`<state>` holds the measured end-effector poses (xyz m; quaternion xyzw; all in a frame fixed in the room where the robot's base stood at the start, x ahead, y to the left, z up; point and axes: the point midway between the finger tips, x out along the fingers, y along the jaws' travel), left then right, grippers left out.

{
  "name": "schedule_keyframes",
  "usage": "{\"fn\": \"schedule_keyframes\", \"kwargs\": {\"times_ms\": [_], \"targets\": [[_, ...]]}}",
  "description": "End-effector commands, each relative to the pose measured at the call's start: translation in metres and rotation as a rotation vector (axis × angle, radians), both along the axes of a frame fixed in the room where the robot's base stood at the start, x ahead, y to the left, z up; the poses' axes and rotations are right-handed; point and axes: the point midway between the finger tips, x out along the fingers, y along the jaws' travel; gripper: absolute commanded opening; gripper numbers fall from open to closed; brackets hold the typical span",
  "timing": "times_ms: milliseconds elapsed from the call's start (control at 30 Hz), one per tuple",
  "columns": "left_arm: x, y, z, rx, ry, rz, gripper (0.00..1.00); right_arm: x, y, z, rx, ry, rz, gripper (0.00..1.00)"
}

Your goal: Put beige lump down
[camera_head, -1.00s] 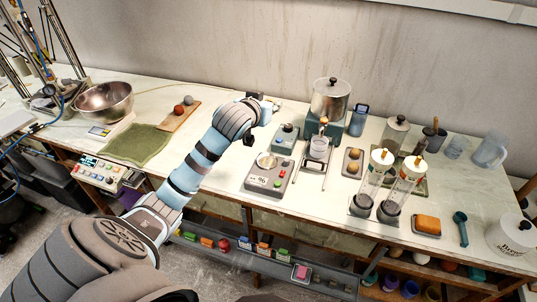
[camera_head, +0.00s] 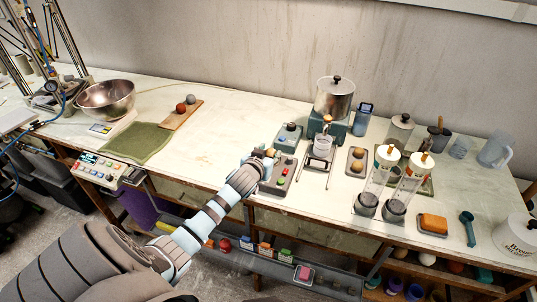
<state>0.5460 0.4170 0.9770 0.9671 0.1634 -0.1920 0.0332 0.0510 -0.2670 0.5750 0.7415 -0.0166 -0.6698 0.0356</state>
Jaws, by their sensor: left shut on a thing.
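My left gripper (camera_head: 266,156) is shut on a small beige lump (camera_head: 270,152), which shows at its fingertips. I cannot tell whether the lump touches the scale. My right gripper is not in view.
A board (camera_head: 181,115) with a red and a grey ball lies to the left, beside a green cloth (camera_head: 139,142) and a metal bowl (camera_head: 106,95). A tray (camera_head: 356,163) with brownish lumps and two clear cylinders stand to the right. The bench left of the gripper is clear.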

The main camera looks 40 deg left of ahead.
Motion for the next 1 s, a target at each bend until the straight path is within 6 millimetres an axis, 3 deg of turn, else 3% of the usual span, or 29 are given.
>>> {"fn": "schedule_keyframes", "kwargs": {"times_ms": [67,100,200,500,633,1000], "targets": [[0.0,0.0,-0.001,0.0,-0.001,0.0,0.07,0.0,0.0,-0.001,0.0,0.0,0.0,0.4],[0.0,0.0,0.0,0.0,0.0,0.0,0.43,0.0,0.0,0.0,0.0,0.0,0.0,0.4],[0.0,0.0,0.0,0.0,-0.001,0.0,0.57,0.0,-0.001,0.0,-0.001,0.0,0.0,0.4],[0.0,0.0,0.002,0.0,-0.001,0.0,0.57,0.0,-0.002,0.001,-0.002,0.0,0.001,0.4],[-0.009,-0.003,0.006,0.003,0.0,-0.001,0.57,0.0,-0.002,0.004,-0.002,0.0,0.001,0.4],[-0.089,-0.031,0.041,0.002,0.001,-0.003,0.57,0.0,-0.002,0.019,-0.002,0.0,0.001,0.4]]}}
